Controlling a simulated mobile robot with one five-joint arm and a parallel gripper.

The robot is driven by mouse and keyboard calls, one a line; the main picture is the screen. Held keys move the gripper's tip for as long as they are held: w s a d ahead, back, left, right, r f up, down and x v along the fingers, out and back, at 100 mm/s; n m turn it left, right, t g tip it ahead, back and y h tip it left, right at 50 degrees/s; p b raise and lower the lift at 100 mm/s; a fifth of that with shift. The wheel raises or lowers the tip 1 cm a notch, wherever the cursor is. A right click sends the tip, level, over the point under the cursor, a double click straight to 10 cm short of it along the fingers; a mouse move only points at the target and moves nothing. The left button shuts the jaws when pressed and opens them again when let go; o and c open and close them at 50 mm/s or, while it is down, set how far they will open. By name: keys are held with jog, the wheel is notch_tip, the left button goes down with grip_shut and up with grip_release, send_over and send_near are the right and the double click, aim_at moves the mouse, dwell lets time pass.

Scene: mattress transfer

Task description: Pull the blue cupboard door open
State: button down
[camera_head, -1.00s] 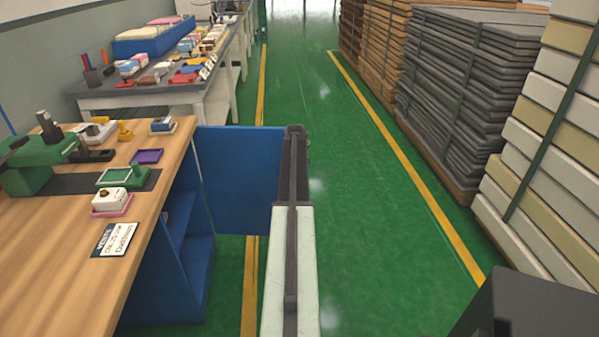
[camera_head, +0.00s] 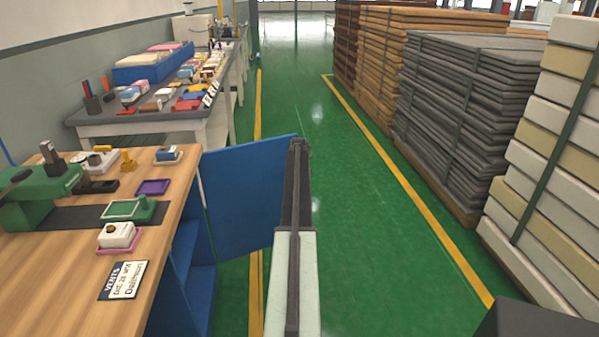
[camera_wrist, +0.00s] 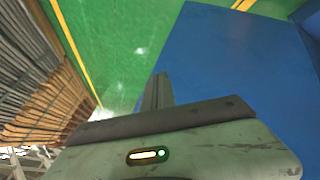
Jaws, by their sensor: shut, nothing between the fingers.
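The blue cupboard door (camera_head: 247,195) stands swung open from the cupboard under the wooden bench, reaching out over the floor. Its outer edge is partly hidden behind my arm. In the wrist view the blue door (camera_wrist: 235,70) fills the right side. My gripper (camera_head: 299,146) is at the far end of my arm, beside the door's outer edge. In the wrist view my gripper (camera_wrist: 157,88) is shut and empty, with the door close on its right. I cannot tell whether it touches the door. The blue cupboard (camera_head: 185,275) shows an open inside with a shelf.
The wooden bench (camera_head: 60,285) at left bears a green press, stamps and a card. A grey table (camera_head: 130,125) with boxes stands beyond. Stacks of grey mats (camera_head: 450,120) and pale mattresses (camera_head: 545,160) line the right. The green aisle floor (camera_head: 370,260) between is clear.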

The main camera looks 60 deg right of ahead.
jog(key=s+a+r+p, duration=0.2)
jog(key=s+r+p, duration=0.6)
jog(key=s, duration=0.1)
jog(key=shift+a, duration=0.2)
jog(key=shift+s, duration=0.1)
